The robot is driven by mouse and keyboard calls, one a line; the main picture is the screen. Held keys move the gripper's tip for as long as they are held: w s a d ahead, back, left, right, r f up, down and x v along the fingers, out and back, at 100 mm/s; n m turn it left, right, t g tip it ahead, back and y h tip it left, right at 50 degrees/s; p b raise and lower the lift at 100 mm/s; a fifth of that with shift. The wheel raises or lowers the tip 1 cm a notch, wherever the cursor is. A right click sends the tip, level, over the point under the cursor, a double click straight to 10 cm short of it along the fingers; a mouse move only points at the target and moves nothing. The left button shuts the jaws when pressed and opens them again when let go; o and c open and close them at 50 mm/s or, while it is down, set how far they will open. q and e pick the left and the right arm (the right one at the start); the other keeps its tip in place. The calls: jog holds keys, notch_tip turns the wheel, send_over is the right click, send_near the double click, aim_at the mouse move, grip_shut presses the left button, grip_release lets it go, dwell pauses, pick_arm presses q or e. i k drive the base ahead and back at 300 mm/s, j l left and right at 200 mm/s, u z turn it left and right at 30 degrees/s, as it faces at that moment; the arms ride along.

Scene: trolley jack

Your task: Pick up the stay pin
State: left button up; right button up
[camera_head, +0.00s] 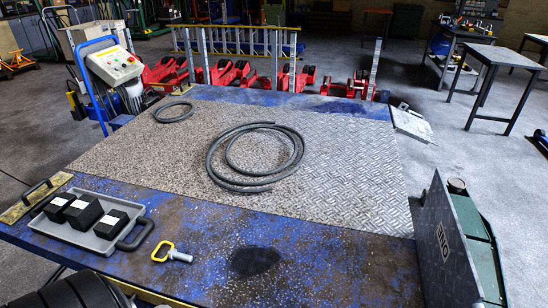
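The stay pin (178,255) lies on the blue worn front part of the table (215,235), near its front edge. It has a yellow loop handle at its left and a short silver metal shank pointing right. Nothing covers it. Neither of my grippers shows in the head view.
A grey tray (133,209) with black blocks (84,212) is just behind and left of the pin. Black hose coils (255,185) lie on the metal plate (350,170). A grey panel (444,245) stands at the right. A black ribbed round thing (80,292) is at the lower left.

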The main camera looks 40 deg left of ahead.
aim_at(172, 255)
jog(key=u, duration=2.05)
jog(key=i+j+z, duration=0.1)
jog(key=j+z, duration=0.4)
jog(key=z, duration=0.2)
jog(key=j+z, duration=0.35)
jog(key=i+l, duration=0.05)
